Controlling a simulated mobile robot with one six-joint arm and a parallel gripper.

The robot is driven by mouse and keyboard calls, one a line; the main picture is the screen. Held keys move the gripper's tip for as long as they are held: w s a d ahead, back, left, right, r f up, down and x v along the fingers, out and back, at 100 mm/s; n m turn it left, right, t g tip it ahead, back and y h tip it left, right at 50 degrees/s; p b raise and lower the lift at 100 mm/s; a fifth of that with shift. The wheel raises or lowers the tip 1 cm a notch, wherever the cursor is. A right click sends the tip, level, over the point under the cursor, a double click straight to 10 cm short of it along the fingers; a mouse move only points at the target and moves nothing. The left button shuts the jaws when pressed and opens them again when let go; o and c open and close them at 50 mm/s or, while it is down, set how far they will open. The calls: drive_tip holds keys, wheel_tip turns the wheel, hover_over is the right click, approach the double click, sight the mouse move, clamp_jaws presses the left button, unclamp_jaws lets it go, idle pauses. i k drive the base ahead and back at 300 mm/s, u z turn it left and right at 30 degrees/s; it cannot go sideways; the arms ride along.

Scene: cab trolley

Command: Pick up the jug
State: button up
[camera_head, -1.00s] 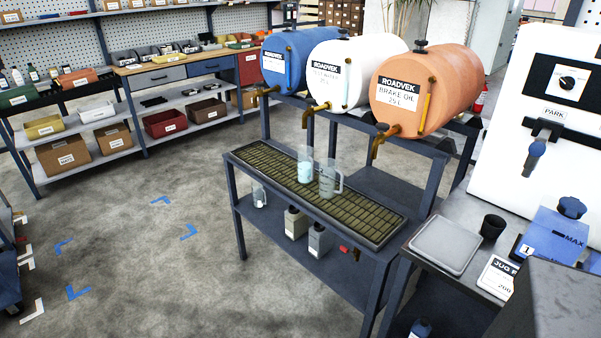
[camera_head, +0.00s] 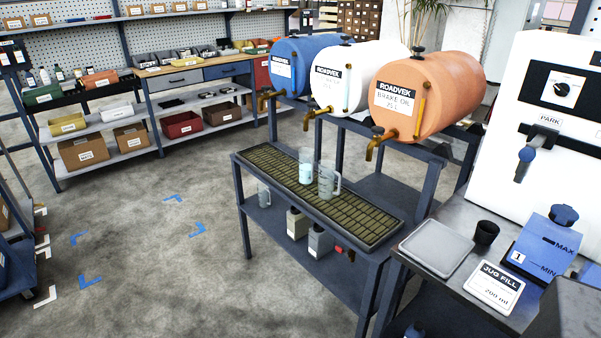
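A clear jug with a handle on its right (camera_head: 328,182) stands upright on the slatted drip tray (camera_head: 370,222) of the drum stand. Just left of it on the tray stands a second clear vessel (camera_head: 305,168) with pale blue contents. Another clear vessel (camera_head: 264,195) stands on the shelf below. I cannot tell from here whether the handled jug holds any liquid. My gripper is not in view.
Blue, white and orange drums (camera_head: 428,95) with brass taps hang above the tray. At right, a bench holds a grey tray (camera_head: 437,248), a black cup (camera_head: 486,232), a "JUG FILL 200 ml" card (camera_head: 494,286) and a blue container (camera_head: 545,245).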

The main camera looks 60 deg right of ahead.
sight(306, 156)
drive_tip(key=z, duration=0.15)
drive_tip(key=i, duration=0.9)
drive_tip(key=u, duration=0.1)
